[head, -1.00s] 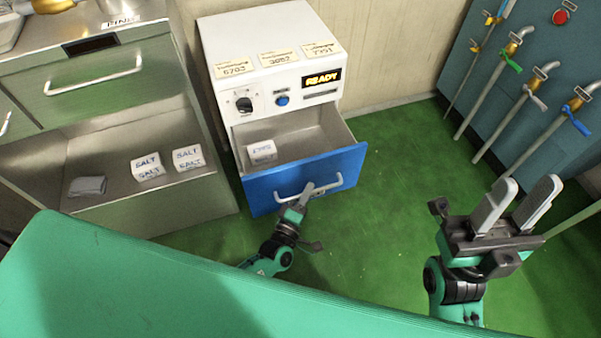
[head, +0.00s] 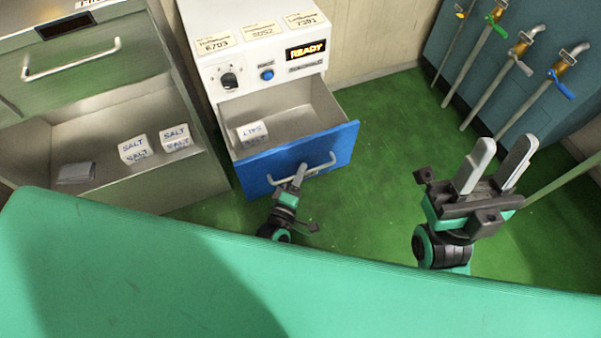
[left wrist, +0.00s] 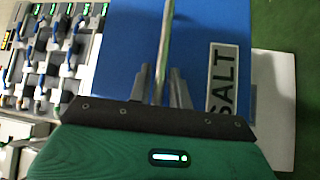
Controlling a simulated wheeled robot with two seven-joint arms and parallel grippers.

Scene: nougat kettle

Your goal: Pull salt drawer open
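The salt drawer (head: 300,160) has a blue front with a white bar handle (head: 318,166). It stands pulled out of the white machine, with its grey inside showing. A white salt box (head: 252,131) lies inside at the left. My left gripper (head: 298,174) is at the handle. In the left wrist view the fingers (left wrist: 160,85) are close on both sides of the handle bar (left wrist: 165,30), beside the SALT label (left wrist: 222,80) on the blue front. My right gripper (head: 497,165) is open and empty, up in front of the floor at the right.
The white machine (head: 245,50) carries a READY display (head: 306,50), a knob and a blue button. A steel cabinet (head: 170,185) at the left holds two salt boxes and a grey cloth. Pipes with coloured valves stand at the right. Green floor is clear beside the drawer.

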